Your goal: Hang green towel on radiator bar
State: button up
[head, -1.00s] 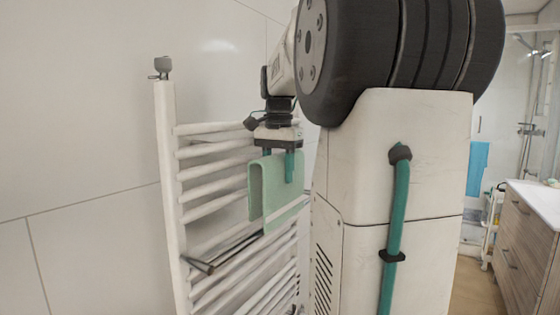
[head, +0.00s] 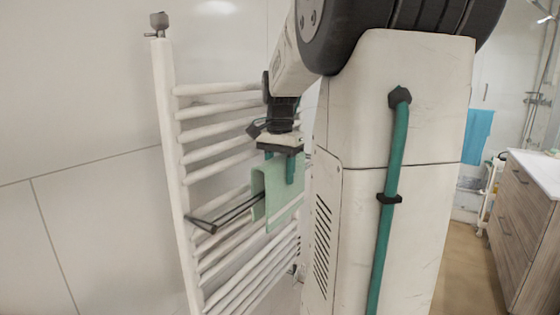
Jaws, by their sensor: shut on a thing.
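The light green towel (head: 279,207) hangs folded from my gripper (head: 281,170), which is shut on its top edge. The white ladder radiator (head: 167,140) stands against the tiled wall. A dark metal bar (head: 228,215) sticks out in front of its rungs at mid height. The towel is at the bar's right part, with one layer behind and one in front. The bar seems to run in between the layers, but whether the towel rests on it cannot be told. My arm hides the radiator's right side.
A blue towel (head: 477,136) hangs in the background at right. A wooden vanity with a white top (head: 538,168) stands at the right edge, beside a small white cart (head: 493,199). Floor shows between the vanity and my body.

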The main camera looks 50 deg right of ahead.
jog(key=shift+f, duration=2.5)
jog(key=o, duration=1.1)
jog(key=shift+o, duration=0.2)
notch_tip(320, 180, up, 8)
jog(key=shift+f, duration=0.1)
